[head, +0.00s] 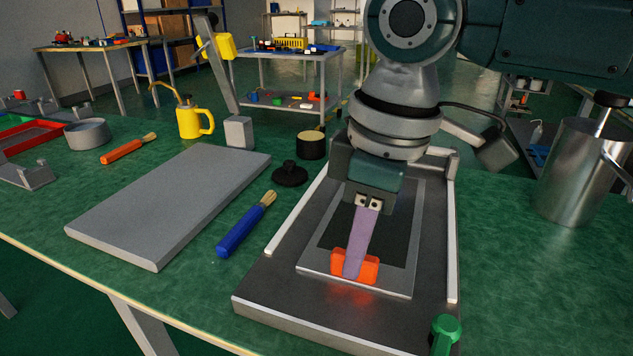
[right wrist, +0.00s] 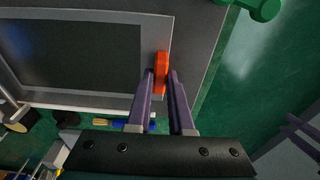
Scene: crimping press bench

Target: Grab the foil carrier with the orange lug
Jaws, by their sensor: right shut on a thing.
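The foil carrier (head: 403,283) is a flat grey frame around a dark panel, lying on a grey metal bed. Its orange lug (head: 371,268) stands at the near edge. My right gripper (head: 352,274) points down over the carrier, its purple fingers shut on the lug. The right wrist view shows the lug (right wrist: 161,66) between the fingertips and the carrier's frame (right wrist: 100,16) beside it. The far part of the carrier is partly hidden by my right gripper. Purple fingers at the right edge of the right wrist view look like my left gripper (right wrist: 298,130), partly cut off.
The bed has raised light rails (head: 451,245) on both sides and a green knob (head: 446,330) at the near right. A blue-handled brush (head: 240,230) and a grey slab (head: 165,205) lie to the left. A metal canister (head: 578,175) stands at right.

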